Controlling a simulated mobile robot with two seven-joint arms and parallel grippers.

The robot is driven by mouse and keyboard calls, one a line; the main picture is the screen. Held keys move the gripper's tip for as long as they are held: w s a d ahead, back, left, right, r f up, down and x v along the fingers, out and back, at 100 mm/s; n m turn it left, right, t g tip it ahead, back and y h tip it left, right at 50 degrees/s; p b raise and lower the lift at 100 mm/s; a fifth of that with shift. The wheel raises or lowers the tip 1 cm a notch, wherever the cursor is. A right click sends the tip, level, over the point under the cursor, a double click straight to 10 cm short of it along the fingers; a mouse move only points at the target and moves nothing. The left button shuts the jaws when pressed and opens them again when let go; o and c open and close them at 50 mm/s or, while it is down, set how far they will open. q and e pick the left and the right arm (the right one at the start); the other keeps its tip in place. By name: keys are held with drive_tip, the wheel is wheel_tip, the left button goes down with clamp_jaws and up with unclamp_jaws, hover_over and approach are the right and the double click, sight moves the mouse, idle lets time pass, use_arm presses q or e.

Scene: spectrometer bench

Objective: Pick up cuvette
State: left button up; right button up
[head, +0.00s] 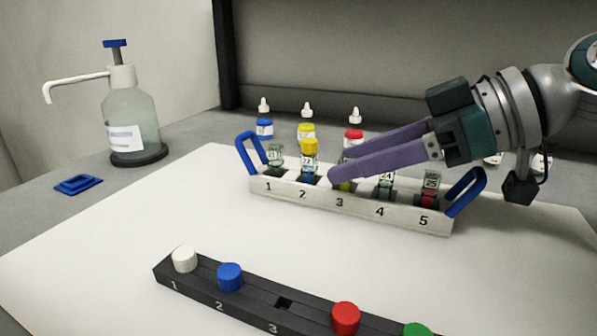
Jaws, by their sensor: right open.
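A white rack (350,206) with blue end handles holds cuvettes in slots numbered 1 to 5. The slot 1 cuvette (275,155) looks clear, with no cap seen. The slot 2 cuvette (308,164) has a yellow cap and blue liquid. The slot 3 cuvette (346,187) shows only a little yellow-green below my right gripper's fingers. The slot 4 cuvette (386,184) and the slot 5 cuvette (430,187), with red liquid, stand uncapped. My right gripper (338,167) is open, its purple fingers reaching in from the right at slot 3. Contact with a cuvette cannot be told. My left gripper is out of view.
A black cap holder (252,298) in front carries white, blue, red and green caps; its slot 3 is empty. Dropper bottles with blue (265,127), yellow (307,130) and red (354,134) stand behind the rack. A pump bottle (132,120) stands left. The white mat between is clear.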

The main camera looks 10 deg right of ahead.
drive_tip(key=shift+x, duration=0.9)
drive_tip(key=shift+c, duration=0.3)
clamp_jaws()
